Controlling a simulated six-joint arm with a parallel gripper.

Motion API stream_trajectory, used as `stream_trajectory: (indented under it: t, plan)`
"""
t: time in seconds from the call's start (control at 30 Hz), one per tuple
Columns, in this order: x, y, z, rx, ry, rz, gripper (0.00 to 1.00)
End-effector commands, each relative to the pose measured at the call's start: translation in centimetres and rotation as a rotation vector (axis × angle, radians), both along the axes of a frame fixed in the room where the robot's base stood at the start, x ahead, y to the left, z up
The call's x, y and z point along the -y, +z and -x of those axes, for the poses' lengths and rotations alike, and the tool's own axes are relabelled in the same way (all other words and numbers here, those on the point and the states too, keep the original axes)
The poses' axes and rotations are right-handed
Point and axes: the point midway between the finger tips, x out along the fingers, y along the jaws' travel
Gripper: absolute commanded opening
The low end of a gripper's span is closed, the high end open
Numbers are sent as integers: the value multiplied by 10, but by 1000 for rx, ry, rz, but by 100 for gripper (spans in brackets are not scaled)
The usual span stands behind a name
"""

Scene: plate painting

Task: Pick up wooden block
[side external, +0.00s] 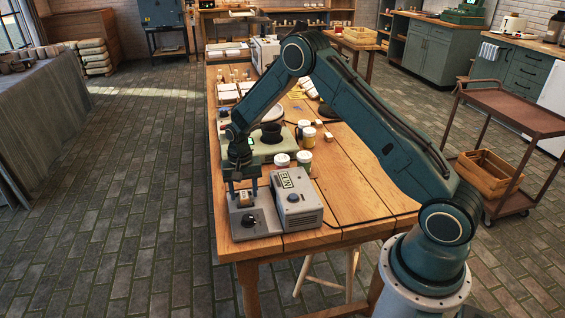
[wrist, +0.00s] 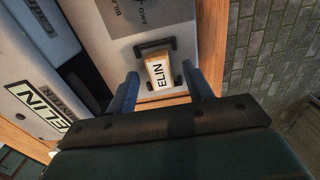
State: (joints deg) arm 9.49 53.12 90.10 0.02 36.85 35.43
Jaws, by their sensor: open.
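The wooden block (wrist: 162,74) is small and pale, with "ELIN" printed on its face. In the wrist view it sits inside a dark bracket on a grey machine plate. It also shows, small and partly hidden, in the side view (side external: 247,199). My gripper (side external: 246,184) points down over the machine's left part. In the wrist view my gripper's fingers (wrist: 162,88) are apart, one on each side of the block's near end, with gaps between. Their exact height over the block is hard to tell.
White jars (side external: 282,160) and a green device (side external: 261,149) stand behind. The wooden table (side external: 345,200) is clear to the right.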

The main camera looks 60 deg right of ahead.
Motion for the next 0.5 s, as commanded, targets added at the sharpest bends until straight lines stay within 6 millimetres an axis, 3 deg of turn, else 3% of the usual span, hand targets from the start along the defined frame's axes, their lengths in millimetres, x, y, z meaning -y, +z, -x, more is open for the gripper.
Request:
stream_trajectory:
  t: [0.5]
  plan:
    - [0, -7, 0, 1, 0, 1, 51]
